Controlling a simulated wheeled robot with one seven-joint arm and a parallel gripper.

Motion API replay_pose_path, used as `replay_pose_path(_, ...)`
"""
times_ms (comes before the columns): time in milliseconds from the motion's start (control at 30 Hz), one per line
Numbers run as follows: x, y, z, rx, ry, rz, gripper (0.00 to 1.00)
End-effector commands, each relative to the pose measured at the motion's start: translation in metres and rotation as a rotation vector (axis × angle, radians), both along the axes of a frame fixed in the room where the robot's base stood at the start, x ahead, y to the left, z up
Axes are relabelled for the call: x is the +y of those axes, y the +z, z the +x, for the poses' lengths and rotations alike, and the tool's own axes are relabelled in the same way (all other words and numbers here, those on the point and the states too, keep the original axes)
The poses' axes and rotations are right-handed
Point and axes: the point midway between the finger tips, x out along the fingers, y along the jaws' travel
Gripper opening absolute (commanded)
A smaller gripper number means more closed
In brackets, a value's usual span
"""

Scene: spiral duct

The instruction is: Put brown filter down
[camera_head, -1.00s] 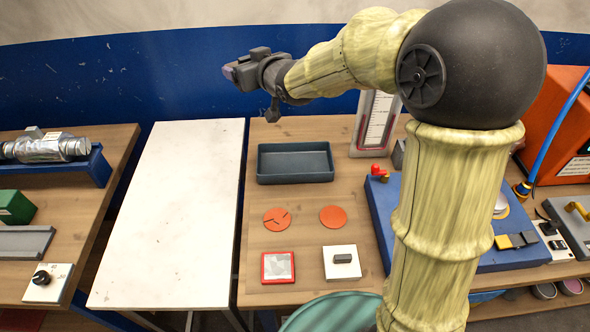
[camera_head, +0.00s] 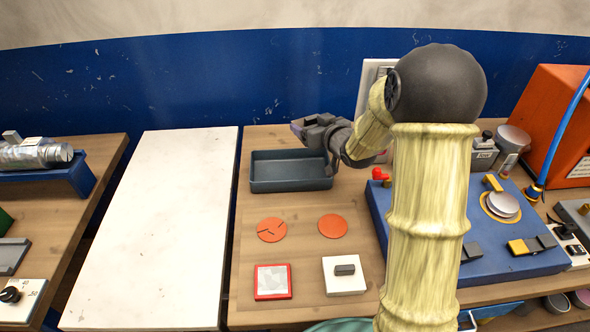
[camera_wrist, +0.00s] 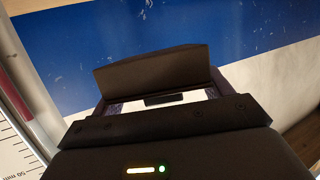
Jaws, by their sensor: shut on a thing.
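My gripper (camera_head: 303,128) is above the back of the wooden bench, over the dark tray (camera_head: 290,186), pointing left. In the wrist view my gripper (camera_wrist: 155,99) is shut on a dark brown, flat-faced piece (camera_wrist: 152,69), which I take to be the brown filter. The piece is held clear of any surface, against the blue and white wall. In the head view I cannot make the piece out clearly. The tray is open and looks empty. Two orange discs (camera_head: 271,230) (camera_head: 333,226) lie on the bench in front of it, the left one with dark marks.
A white-topped table (camera_head: 155,230) at left is clear. A red-framed square (camera_head: 272,282) and a white switch plate (camera_head: 344,275) lie at the bench front. A blue panel (camera_head: 500,240) with knobs is on the right. A white gauge board (camera_head: 369,80) stands behind my arm.

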Motion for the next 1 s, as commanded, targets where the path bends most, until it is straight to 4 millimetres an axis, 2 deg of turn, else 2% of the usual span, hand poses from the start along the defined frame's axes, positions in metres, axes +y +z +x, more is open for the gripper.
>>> replay_pose_path(300, 0.0, -0.051, 0.0, 0.005, -0.002, 0.0, 0.53)
replay_pose_path(700, 0.004, -0.058, 0.0, 0.002, 0.006, 0.0, 0.53)
replay_pose_path(1000, 0.0, -0.094, 0.0, 0.004, 0.0, -0.001, 0.53)
